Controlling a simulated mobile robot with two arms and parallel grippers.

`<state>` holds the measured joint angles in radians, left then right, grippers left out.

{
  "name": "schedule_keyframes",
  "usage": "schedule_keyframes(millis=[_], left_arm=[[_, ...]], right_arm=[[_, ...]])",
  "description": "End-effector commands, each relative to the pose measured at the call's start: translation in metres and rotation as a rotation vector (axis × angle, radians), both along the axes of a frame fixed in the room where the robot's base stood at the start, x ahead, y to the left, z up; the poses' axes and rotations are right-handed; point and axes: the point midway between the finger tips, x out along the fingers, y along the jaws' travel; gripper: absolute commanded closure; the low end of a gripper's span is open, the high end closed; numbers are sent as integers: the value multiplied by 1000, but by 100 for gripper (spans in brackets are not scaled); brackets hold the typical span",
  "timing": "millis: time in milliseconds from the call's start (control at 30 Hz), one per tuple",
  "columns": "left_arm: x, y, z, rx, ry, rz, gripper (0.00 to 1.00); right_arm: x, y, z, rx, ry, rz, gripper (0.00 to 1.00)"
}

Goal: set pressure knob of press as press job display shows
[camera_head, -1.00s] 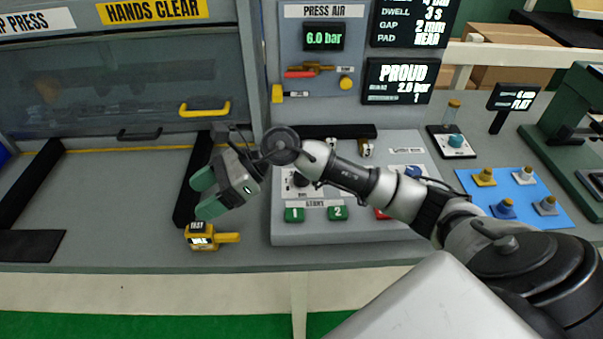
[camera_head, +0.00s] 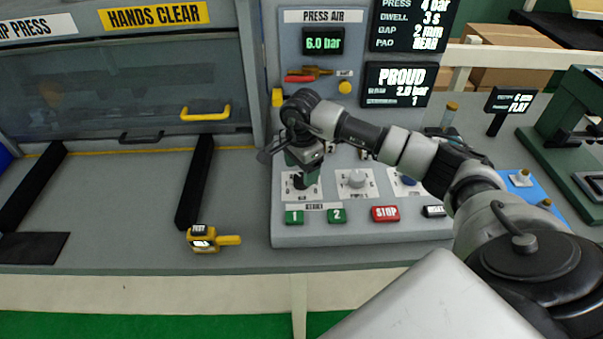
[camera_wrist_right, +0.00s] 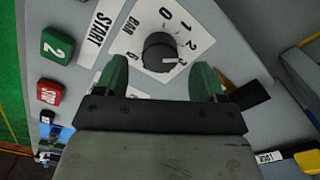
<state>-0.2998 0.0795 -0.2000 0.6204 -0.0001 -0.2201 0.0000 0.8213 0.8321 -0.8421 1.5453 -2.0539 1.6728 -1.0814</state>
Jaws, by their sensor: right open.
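The black pressure knob (camera_wrist_right: 160,50) sits on a white BAR dial (camera_wrist_right: 135,28) in the wrist view. Its white mark points toward the 3. My right gripper (camera_wrist_right: 162,78) is open, its green fingers spread at the knob's near side; I cannot tell whether they touch it. In the head view the right gripper (camera_head: 303,172) hangs over the leftmost dial of the press panel (camera_head: 360,230) and hides much of it. The press job display (camera_head: 410,25) reads 4 bar, dwell 3 s, gap 2 mm and pad rear; its top is cut off.
Green buttons 1 (camera_head: 294,217) and 2 (camera_head: 337,215) and a red stop button (camera_head: 385,213) lie in front of the dials. A grey knob (camera_head: 356,179) is just right. The press air display (camera_head: 323,41) reads 6.0 bar. A yellow tester (camera_head: 204,239) lies left.

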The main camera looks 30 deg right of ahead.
Motion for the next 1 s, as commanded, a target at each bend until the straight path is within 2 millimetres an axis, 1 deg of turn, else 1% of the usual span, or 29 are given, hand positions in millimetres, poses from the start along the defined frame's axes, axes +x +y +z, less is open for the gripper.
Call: schedule_keyframes(millis=[33,100,233,367,567,600,667,900,1000], left_arm=[[0,0,4,0,0,0,57],[0,0,6,0,0,0,57],[0,0,8,0,1,0,57],[0,0,8,0,1,0,57],[0,0,8,0,1,0,57],[0,0,8,0,1,0,57],[-1,0,8,0,1,0,57],[-1,0,8,0,1,0,57],[-1,0,8,0,1,0,57]], right_arm=[[-1,1,-7,1,4,-1,31],[0,0,-17,1,2,-2,31],[0,1,-29,2,1,0,31],[0,0,-34,1,-2,0,31],[0,0,-34,1,-2,0,31],[0,0,-34,1,-2,0,34],[0,0,-34,1,-2,0,43],[0,0,-34,1,-2,0,80],[0,0,-34,2,-2,-2,79]])
